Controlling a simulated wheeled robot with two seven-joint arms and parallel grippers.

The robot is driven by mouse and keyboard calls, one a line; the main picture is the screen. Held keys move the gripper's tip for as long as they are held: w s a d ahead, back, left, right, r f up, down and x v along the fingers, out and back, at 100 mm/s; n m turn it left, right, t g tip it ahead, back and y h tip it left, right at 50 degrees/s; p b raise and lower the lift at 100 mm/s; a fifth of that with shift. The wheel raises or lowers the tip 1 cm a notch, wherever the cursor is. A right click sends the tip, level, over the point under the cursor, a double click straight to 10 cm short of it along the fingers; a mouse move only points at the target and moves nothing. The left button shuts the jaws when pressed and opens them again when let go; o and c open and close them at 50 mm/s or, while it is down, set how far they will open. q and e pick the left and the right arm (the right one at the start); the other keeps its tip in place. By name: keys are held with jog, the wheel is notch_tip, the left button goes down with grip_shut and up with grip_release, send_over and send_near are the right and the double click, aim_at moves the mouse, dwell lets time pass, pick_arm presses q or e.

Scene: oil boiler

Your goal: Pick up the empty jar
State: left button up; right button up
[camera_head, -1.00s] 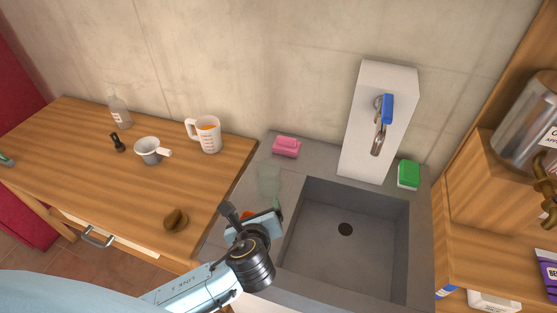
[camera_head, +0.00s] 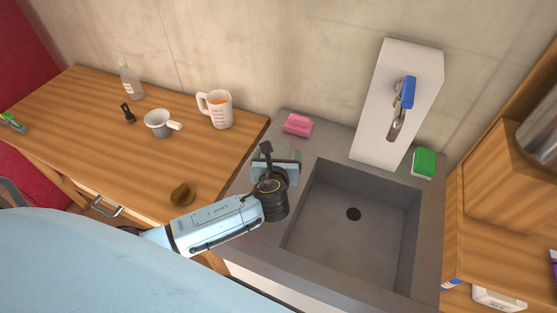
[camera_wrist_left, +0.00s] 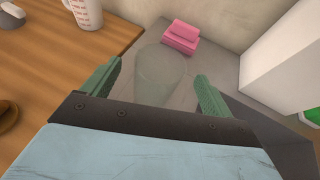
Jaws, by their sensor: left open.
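The empty jar (camera_wrist_left: 160,75) is clear glass and stands on the grey counter left of the sink basin. In the left wrist view it lies between and a little ahead of the two green fingers of my left gripper (camera_wrist_left: 157,88), which are open and apart from each other. In the head view my left gripper (camera_head: 274,160) is over the counter strip beside the basin, and it hides most or all of the jar there. My right gripper is not in view.
A pink sponge (camera_head: 297,125) lies just behind the jar. The sink basin (camera_head: 350,225) is to the right, with a tap (camera_head: 398,115) and green sponge (camera_head: 424,163). A measuring jug (camera_head: 217,110), white cup (camera_head: 159,124) and brown object (camera_head: 182,194) stand on the wooden table (camera_head: 100,150).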

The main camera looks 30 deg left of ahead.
aim_at(279, 143)
pick_arm(q)
jog(key=x, duration=0.4)
jog(key=shift+w, duration=0.25)
jog(key=c, duration=1.4)
jog(key=shift+c, duration=0.5)
